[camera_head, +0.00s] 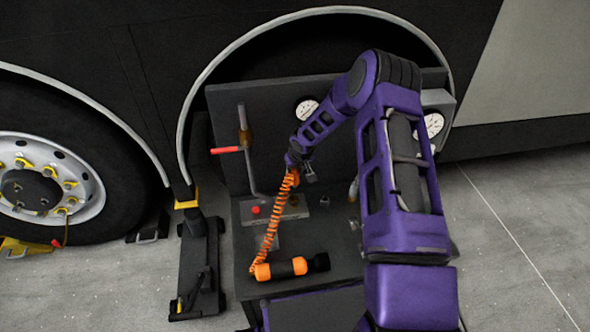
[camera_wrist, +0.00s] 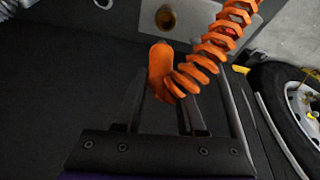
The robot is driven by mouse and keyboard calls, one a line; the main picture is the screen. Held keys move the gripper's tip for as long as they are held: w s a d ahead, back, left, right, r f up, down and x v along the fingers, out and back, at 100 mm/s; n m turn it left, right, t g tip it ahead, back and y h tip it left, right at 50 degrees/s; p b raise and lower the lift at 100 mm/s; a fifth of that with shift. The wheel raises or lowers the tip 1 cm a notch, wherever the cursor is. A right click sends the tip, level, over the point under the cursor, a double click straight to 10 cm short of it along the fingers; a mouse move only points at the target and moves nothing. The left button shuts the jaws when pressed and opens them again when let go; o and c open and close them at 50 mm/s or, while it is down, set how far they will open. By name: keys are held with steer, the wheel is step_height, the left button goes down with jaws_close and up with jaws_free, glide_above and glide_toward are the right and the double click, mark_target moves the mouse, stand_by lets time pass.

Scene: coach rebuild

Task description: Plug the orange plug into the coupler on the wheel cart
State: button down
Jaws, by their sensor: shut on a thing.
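The orange plug (camera_wrist: 160,68) is between the two fingers of my gripper (camera_wrist: 162,98), which is shut on it. In the head view, my gripper (camera_head: 298,170) holds the plug above the cart's deck; the plug is small there and partly hidden by the cord. An orange coiled cord (camera_wrist: 211,48) runs from the plug. A round brass socket, which looks like the coupler (camera_wrist: 166,19), sits in a grey plate beyond the plug, apart from it. In the head view, the coupler (camera_head: 293,201) shows small and dark below the gripper. The wheel cart (camera_head: 240,236) stands against the coach.
The cord leads down to an orange and black cylinder (camera_head: 282,268) on the cart's deck. A red button (camera_head: 255,210) sits left of the coupler. A red-handled lever (camera_head: 226,150) and gauges (camera_head: 307,109) are on the upright panel. A jack (camera_head: 199,265) stands left.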

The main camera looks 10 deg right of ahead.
mark_target(293, 182)
steer(key=shift+a, duration=0.25)
steer(key=shift+f, duration=0.15)
steer(key=shift+f+b, duration=1.35)
steer(key=shift+f, duration=1.05)
steer(key=shift+f+b, duration=1.45)
steer(key=shift+b, duration=0.05)
steer(key=shift+c, duration=2.2)
jaws_free()
